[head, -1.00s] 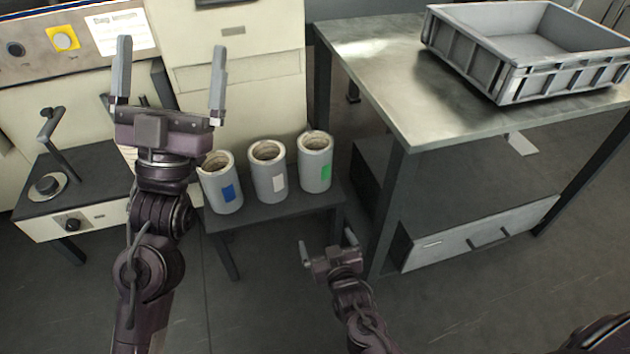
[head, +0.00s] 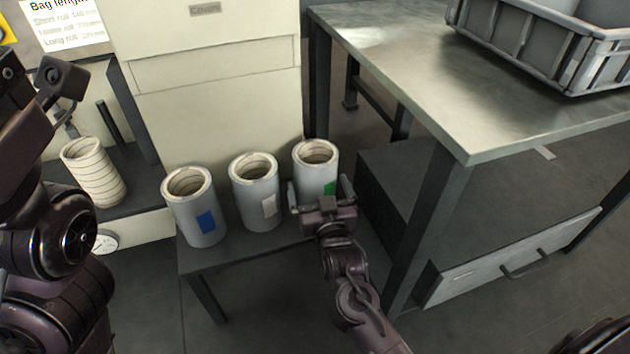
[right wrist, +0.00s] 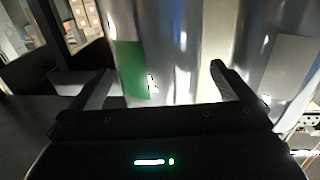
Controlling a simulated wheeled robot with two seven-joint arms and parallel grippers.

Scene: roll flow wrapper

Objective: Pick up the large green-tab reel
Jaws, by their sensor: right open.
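The green-tab reel (head: 316,162) is a grey cylinder with a hollow top, upright at the right end of a low dark bench. Its green tab shows low on its side, and in the right wrist view the reel (right wrist: 165,60) fills the space ahead of the fingers. My right gripper (head: 321,192) is open, with its fingers around the lower front of the reel; I cannot tell whether they touch it. The open fingers also show in the right wrist view (right wrist: 160,82). My left arm is at the left edge, and its fingertips are not clearly visible.
A blue-tab reel (head: 197,208) and a white-tab reel (head: 256,192) stand left of the green-tab reel on the bench (head: 225,262). A cream ribbed roll (head: 93,172) stands farther left. A steel table (head: 420,70) with a grey crate (head: 530,50) is at right.

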